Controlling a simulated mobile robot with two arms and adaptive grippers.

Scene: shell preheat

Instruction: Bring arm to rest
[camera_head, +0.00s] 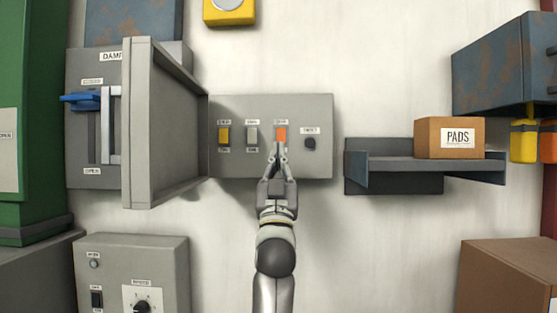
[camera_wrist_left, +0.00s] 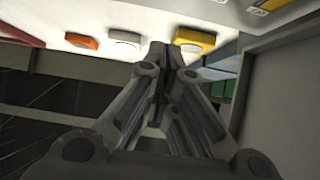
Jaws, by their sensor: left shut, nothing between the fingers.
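My left gripper (camera_head: 280,150) is shut and empty, with its fingertips in front of the grey control panel (camera_head: 320,165), just below the lit orange switch (camera_head: 280,133). I cannot tell whether the tips touch the panel. A yellow switch (camera_head: 224,135) and a grey switch (camera_head: 252,135) sit to the left, and a dark round knob (camera_head: 310,143) to the right. In the left wrist view the closed fingers (camera_wrist_left: 170,60) point up toward the panel, with an orange switch (camera_wrist_left: 81,40) and a yellow switch (camera_wrist_left: 194,39) near them. My right gripper is not seen.
An open grey door (camera_head: 150,120) juts out left of the panel, beside a blue lever (camera_head: 82,98). A shelf (camera_head: 400,155) with a PADS box (camera_head: 435,140) is on the right. A lower control box (camera_head: 140,255) stands at bottom left.

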